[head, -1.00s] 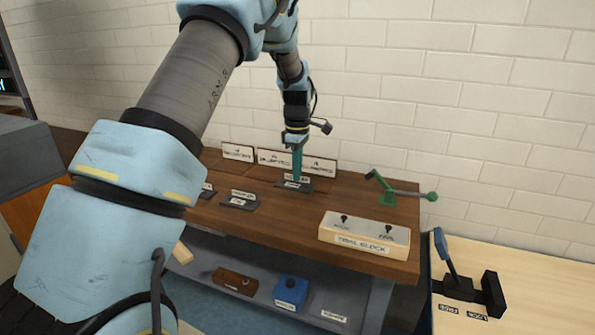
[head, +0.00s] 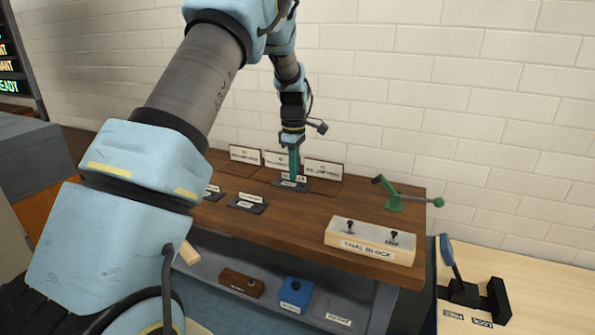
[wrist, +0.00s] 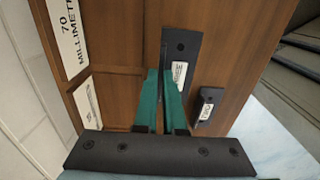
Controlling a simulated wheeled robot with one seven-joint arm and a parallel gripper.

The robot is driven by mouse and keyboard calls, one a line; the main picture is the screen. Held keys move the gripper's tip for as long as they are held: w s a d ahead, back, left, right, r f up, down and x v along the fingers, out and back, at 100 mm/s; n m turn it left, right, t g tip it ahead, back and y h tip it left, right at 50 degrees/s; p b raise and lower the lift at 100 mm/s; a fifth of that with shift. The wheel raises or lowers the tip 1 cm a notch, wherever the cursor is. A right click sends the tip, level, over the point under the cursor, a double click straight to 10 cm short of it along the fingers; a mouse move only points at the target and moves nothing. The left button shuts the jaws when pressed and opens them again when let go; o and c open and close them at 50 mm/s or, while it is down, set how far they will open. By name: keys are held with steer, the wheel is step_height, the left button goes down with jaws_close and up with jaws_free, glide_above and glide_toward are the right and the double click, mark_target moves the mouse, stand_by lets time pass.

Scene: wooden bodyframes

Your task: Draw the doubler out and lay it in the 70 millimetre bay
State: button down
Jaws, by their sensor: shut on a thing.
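My gripper (head: 291,178) points down at the dark labelled holder (head: 303,186) at the back of the wooden bench. In the wrist view its teal fingers (wrist: 168,74) come together at the left edge of this dark holder (wrist: 181,48), which has a hole and a white label. They are shut on a thin dark piece, taken as the doubler (wrist: 163,60), mostly hidden by the fingers and looking still at the holder. The "70 millimetre" sign (wrist: 67,35) stands left in the wrist view, beside a shallow wooden bay (wrist: 115,35). A second bay (wrist: 112,97) lies below it, with another sign (wrist: 87,104).
Another dark labelled holder (head: 247,204) sits left on the bench. A trial block (head: 369,240) and a green lever (head: 396,199) stand to the right. A brown block (head: 240,283) and a blue block (head: 294,292) are on the shelf below. A black-and-blue lever fixture (head: 465,290) is far right.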

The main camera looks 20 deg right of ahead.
steer(key=shift+w+a+r, duration=0.15)
steer(key=shift+w+a, duration=0.1)
steer(key=shift+a, duration=0.05)
steer(key=shift+r, duration=0.1)
steer(key=shift+r+p, duration=2.9)
steer(key=shift+r, duration=0.55)
steer(key=shift+d, duration=0.1)
